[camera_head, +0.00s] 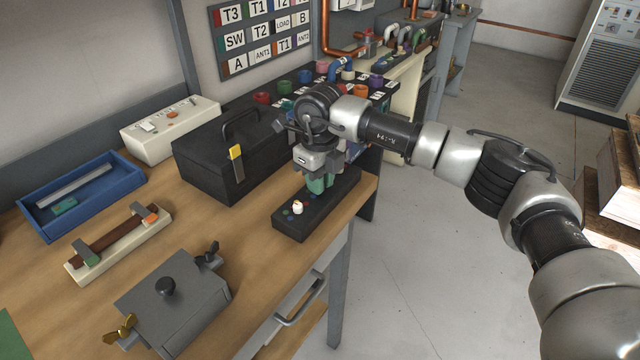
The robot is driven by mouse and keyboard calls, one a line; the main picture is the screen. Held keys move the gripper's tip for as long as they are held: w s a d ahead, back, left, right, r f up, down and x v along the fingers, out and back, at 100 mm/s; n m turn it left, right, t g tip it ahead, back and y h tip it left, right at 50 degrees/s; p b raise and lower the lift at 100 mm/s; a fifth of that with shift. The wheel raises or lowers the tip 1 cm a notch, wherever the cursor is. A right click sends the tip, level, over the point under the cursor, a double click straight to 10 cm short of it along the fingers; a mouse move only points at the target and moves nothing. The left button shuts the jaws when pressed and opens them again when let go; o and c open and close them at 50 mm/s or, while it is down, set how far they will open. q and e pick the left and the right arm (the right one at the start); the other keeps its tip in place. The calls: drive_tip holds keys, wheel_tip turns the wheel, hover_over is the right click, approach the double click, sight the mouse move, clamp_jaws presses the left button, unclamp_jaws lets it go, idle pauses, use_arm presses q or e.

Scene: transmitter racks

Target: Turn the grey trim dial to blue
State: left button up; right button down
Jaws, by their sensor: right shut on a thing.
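A low black dial panel (335,200) lies at the right front edge of the wooden bench. A small cream knob (297,208) stands on its near left end, with small coloured dots beside it. My right gripper (319,184) points down onto the panel behind this knob. Its green-tipped fingers are shut on what appears to be the grey trim dial. The fingers hide that dial, so its colour and pointer setting cannot be read. My left gripper is not in view.
A black toolbox (215,160) stands close left of my right gripper. A grey lidded box (172,305), a cream clamp base (120,245) and a blue tray (85,190) are on the bench. Coloured sockets stand behind. Open floor (420,260) lies right of the bench.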

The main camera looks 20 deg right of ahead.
drive_tip(key=shift+r+n, duration=0.1)
drive_tip(key=shift+n, duration=0.5)
drive_tip(key=c, duration=1)
unclamp_jaws()
drive_tip(key=shift+c, duration=0.2)
wheel_tip(320, 180, up, 11)
drive_tip(key=b, duration=0.1)
drive_tip(key=shift+f, duration=0.2)
